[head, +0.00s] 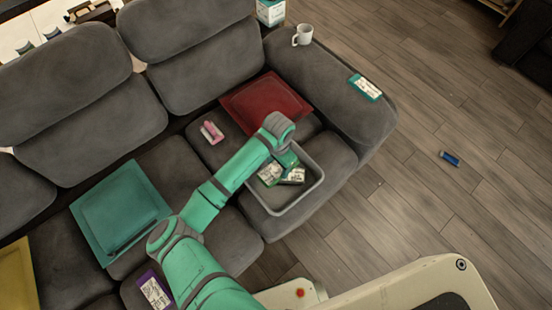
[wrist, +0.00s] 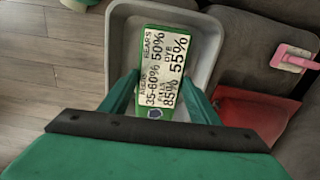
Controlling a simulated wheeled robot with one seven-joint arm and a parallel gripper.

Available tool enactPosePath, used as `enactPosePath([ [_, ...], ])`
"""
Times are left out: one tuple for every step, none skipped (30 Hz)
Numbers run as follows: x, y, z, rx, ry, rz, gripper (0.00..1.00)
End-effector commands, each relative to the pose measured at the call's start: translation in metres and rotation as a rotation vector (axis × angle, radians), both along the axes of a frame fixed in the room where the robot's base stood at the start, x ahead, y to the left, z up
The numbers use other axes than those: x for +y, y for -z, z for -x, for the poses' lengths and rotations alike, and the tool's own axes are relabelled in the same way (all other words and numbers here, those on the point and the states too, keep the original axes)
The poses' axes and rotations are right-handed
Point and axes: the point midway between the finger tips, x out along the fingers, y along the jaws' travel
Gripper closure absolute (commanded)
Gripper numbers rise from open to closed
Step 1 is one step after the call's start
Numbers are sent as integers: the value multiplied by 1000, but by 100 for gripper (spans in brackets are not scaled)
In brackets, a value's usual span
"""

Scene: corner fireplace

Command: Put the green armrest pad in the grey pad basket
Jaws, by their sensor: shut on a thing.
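The green armrest pad (wrist: 166,66) has a white label with black print. In the wrist view it sits between the fingers of my gripper (wrist: 160,84), which is shut on it. In the head view my gripper (head: 287,163) points down over the grey pad basket (head: 316,185), and parts of the pad (head: 270,173) show beside the fingers within the basket's rim. The basket's wall also shows in the wrist view (wrist: 119,50). I cannot tell whether the pad touches the basket floor.
The basket stands on the grey sofa's right seat, by a red cushion (head: 266,102) and a pink object (head: 211,132). A teal-edged pad (head: 366,87) and a white mug (head: 302,35) are on the armrest. A purple-edged pad (head: 155,291) lies at lower left.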

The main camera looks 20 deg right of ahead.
Motion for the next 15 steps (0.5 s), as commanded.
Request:
enactPosePath([
  [0,4,0,0,0,0,67],
  [0,7,0,0,0,0,67],
  [0,11,0,0,0,-1,67],
  [1,14,0,1,-1,-2,67],
  [1,17,0,1,-1,-2,67],
  [1,21,0,0,-1,-1,67],
  [1,25,0,0,-1,-1,67],
  [1,28,0,1,0,-2,67],
  [1,32,0,1,-1,-2,67],
  [1,35,0,0,-1,-1,67],
  [1,38,0,0,-1,-1,67],
  [1,41,0,0,-1,-1,67],
  [1,44,0,0,-1,-1,67],
  [1,46,0,0,-1,0,67],
  [1,48,0,1,-1,-1,67],
])
